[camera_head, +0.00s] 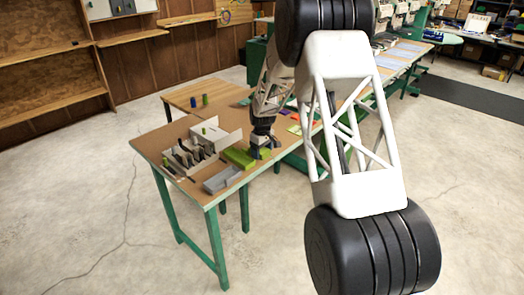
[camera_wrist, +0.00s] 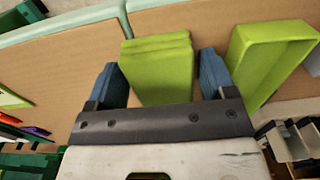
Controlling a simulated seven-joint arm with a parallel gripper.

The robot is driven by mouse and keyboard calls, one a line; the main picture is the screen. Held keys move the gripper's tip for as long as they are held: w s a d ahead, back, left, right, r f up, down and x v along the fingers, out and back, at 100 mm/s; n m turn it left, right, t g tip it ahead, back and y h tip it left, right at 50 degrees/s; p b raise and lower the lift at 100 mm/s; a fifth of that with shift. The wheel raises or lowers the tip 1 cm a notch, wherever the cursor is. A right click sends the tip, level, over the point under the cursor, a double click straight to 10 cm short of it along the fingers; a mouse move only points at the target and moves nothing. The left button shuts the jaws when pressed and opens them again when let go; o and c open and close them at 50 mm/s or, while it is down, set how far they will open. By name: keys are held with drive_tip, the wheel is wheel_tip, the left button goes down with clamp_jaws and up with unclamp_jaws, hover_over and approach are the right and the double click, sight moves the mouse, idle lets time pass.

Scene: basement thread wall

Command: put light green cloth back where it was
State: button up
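The light green cloth (camera_wrist: 158,70) is a folded, layered block. In the wrist view it lies between the two blue fingers of my gripper (camera_wrist: 160,78), over the brown table top. The fingers stand apart, one on each side of the cloth, with narrow gaps seeming to show; firm contact is not visible. In the head view my gripper (camera_head: 262,142) is low over the table's right side, and part of the cloth (camera_head: 266,154) shows beside it. A light green open tray (camera_head: 238,158) stands just left of the gripper; it also shows at right in the wrist view (camera_wrist: 262,58).
The table (camera_head: 155,140) also holds a grey tray (camera_head: 222,180) at the front and a divided rack (camera_head: 190,155) of dark items at left. Green and blue spools (camera_head: 205,100) stand farther back. Small coloured pieces (camera_wrist: 25,128) lie on the gripper's other side.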

sight(262, 150)
drive_tip(key=shift+o, duration=0.9)
drive_tip(key=shift+r, duration=0.1)
wheel_tip(262, 150, up, 12)
idle(0.6)
drive_tip(key=shift+r, duration=0.15)
